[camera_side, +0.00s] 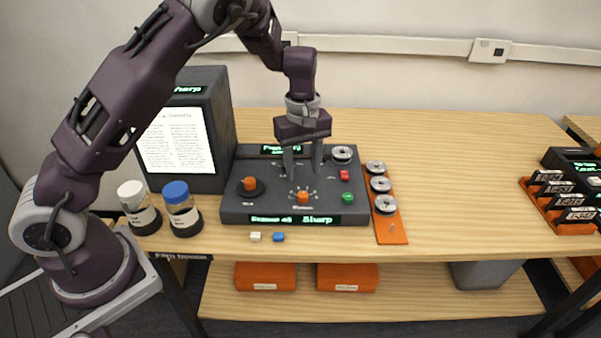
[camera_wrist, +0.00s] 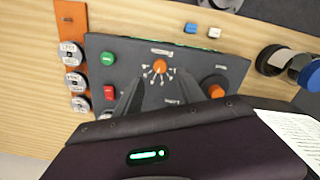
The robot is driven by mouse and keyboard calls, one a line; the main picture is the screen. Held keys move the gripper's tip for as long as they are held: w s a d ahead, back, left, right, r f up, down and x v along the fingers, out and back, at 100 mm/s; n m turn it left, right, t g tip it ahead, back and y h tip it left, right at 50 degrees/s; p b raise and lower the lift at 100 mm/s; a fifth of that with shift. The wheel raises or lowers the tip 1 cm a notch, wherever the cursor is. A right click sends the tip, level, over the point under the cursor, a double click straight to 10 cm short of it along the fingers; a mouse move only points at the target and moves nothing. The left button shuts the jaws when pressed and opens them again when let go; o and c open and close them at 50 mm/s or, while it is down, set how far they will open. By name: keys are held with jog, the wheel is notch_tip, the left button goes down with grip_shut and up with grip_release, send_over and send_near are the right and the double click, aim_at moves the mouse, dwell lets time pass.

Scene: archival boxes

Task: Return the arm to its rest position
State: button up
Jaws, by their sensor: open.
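My gripper (camera_side: 303,165) is open and empty, pointing down over the back part of the dark control panel (camera_side: 235,212). In the wrist view its two dark fingers (camera_wrist: 150,95) stand apart above the panel (camera_wrist: 205,65). An orange selector knob (camera_side: 303,197) with marks around it shows just in front of the fingers; it also shows in the wrist view (camera_wrist: 160,66), beyond the fingertips. I cannot tell the exact height of the fingertips above the panel.
A screen box (camera_side: 205,85) stands behind left. White-lidded (camera_side: 131,190) and blue-lidded (camera_side: 176,192) jars stand left. An orange strip (camera_side: 391,232) with several reels lies right of the panel. Small white (camera_side: 255,237) and blue (camera_side: 279,237) blocks lie in front. The right table is clear up to a label rack (camera_side: 528,187).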

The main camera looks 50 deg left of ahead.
jog(key=s+d+r+m+t+h, duration=0.1)
jog(key=s+d+r+m, duration=0.15)
jog(key=s+r, duration=0.55)
jog(key=s+d+r+m+t+h, duration=0.1)
jog(key=s+r+m, duration=0.35)
jog(key=r, duration=0.45)
jog(key=s+r+m+t+y, duration=0.1)
jog(key=s+m, duration=0.2)
jog(key=s, duration=0.5)
jog(key=s+r+m+t+y, duration=0.1)
jog(key=s+m+t, duration=0.1)
jog(key=s, duration=0.6)
jog(key=shift+s+a+r+m+t, duration=0.3)
jog(key=shift+s+r+m, duration=0.05)
jog(key=shift+m, duration=0.35)
